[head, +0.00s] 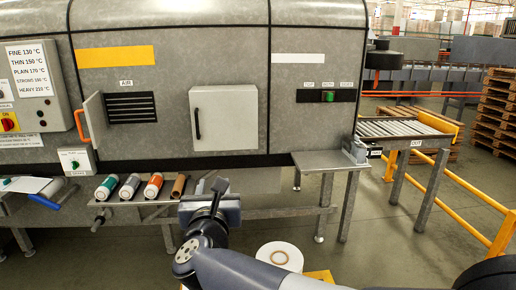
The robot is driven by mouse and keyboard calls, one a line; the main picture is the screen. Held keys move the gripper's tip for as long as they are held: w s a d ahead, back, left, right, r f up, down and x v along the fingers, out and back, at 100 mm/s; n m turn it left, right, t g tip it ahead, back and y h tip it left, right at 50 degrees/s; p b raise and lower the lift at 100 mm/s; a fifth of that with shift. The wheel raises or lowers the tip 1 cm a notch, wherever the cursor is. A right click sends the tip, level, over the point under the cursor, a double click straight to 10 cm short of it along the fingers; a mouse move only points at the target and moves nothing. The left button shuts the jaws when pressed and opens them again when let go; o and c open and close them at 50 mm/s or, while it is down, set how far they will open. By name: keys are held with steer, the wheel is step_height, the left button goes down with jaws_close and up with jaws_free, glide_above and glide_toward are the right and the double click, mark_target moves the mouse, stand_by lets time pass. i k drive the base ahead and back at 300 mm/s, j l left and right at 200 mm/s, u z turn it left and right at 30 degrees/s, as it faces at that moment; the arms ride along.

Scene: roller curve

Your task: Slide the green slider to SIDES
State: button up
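The green slider (328,96) sits on a black strip (346,95) on the right part of the grey machine's front. It stands near the middle of the strip, under the middle one of three small white labels. The label words are too small to read with certainty. My gripper (210,186) is low in front of the machine, left of and well below the slider, and apart from it. Its two dark fingers appear spread, with nothing seen between them.
Several coloured rollers (130,186) lie on a low shelf by my gripper. A white hatch (224,118) with a black handle and an open small door (96,119) are on the machine. A grey ledge (322,160) juts out below the slider. A white roll (279,256) stands on the floor.

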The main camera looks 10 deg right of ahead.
mark_target(329, 96)
steer(key=i+l, duration=0.1)
steer(key=l, duration=0.75)
steer(key=i+l, duration=0.1)
steer(key=l, duration=1.55)
steer(key=i+l, duration=0.35)
steer(key=i, duration=0.15)
steer(key=i+l, duration=0.4)
steer(key=i, duration=0.15)
steer(key=i+l, duration=0.35)
steer(key=i, duration=0.15)
steer(key=i+j, duration=0.25)
steer(key=i, duration=0.15)
steer(key=i+j, duration=0.2)
steer(key=i, duration=0.25)
